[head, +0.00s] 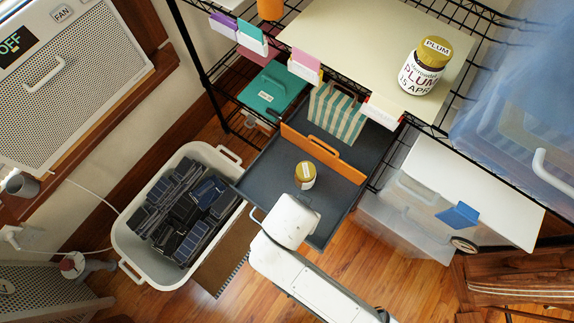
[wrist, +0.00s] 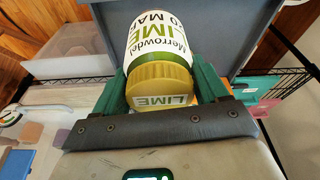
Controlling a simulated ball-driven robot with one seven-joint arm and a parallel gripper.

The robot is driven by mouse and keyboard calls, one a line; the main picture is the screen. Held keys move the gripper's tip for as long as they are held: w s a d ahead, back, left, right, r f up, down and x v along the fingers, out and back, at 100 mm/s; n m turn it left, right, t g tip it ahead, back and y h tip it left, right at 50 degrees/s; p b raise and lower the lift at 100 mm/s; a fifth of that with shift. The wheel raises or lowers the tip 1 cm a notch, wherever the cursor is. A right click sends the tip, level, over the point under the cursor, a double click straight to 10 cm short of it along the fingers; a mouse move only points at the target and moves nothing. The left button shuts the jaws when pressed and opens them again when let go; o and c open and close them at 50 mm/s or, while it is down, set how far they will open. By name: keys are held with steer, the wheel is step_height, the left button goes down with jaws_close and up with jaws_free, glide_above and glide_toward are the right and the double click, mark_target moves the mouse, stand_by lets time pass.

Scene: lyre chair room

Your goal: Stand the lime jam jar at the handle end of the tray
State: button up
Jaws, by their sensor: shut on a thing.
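The lime jam jar, with a gold lid and a white label, shows in the head view (head: 305,176) over the near part of the dark grey tray (head: 262,178). In the wrist view the jar (wrist: 160,50) has its lid, marked LIME, towards the camera. My gripper (wrist: 162,82) is shut on it, with a green finger on each side. In the head view my white wrist hides the fingers. An orange upright board with a handle slot (head: 323,151) crosses the tray behind the jar. I cannot tell whether the jar touches the tray floor.
A plum jam jar (head: 425,66) stands on the cream shelf (head: 350,40) above. A striped bag (head: 338,112) is at the tray's far side. A white tub (head: 124,242) of dark packs stands left; a clear lidded box (head: 410,215) stands right.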

steer(key=shift+w+a+f+b, duration=0.3)
steer(key=shift+w+a+f, duration=0.25)
steer(key=shift+w+f, duration=0.75)
steer(key=shift+w+a+f+b, duration=0.35)
steer(key=shift+w+a+f, duration=0.25)
steer(key=shift+f, duration=1.35)
steer(key=shift+w+a+f+b, duration=0.3)
steer(key=shift+w+a+f, duration=0.25)
steer(key=shift+w+f, duration=0.75)
steer(key=shift+s+f, duration=0.3)
steer(key=shift+s, duration=0.05)
steer(key=shift+f, duration=0.15)
steer(key=o, duration=1.4)
steer(key=p+v, duration=0.2)
steer(key=v, duration=1)
steer(key=shift+d, duration=0.1)
